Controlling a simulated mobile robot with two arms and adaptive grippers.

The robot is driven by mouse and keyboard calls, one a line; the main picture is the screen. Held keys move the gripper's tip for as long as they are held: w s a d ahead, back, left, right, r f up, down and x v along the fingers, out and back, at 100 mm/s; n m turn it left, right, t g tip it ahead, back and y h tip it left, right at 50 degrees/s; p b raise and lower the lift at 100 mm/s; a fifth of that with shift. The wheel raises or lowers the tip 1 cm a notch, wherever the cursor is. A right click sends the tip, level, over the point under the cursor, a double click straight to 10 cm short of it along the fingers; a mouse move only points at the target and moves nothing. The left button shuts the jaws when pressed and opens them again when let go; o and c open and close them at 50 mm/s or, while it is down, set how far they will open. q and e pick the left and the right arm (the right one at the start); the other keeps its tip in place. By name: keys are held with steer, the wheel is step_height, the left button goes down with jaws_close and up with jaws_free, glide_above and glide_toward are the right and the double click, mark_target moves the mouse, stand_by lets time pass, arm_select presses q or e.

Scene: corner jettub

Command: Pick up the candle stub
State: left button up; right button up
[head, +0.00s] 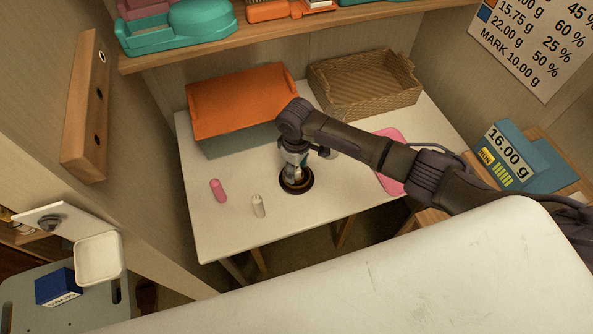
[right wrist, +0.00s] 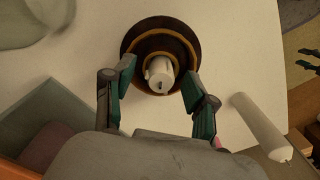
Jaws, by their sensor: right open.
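The candle stub (right wrist: 160,75) is short and white with a dark wick. It stands in the middle of a dark round holder (right wrist: 132,42) with golden rings. In the head view the holder (head: 297,188) is on the white table, and my right gripper hides the stub. My right gripper (head: 295,166) points down over the holder. In the right wrist view its two fingers are open, apart on either side of the stub, with nothing held. Whether they reach down to the stub's height I cannot tell. My left gripper is not clearly seen.
A white candle (head: 258,206) and a pink one (head: 218,190) are left of the holder. An orange-topped box (head: 240,100) and a wicker basket (head: 365,85) stand behind. A pink mat (head: 390,175) lies right under my arm. The table's front is clear.

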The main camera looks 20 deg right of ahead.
steer(key=c, duration=1)
steer(key=shift+r, duration=0.1)
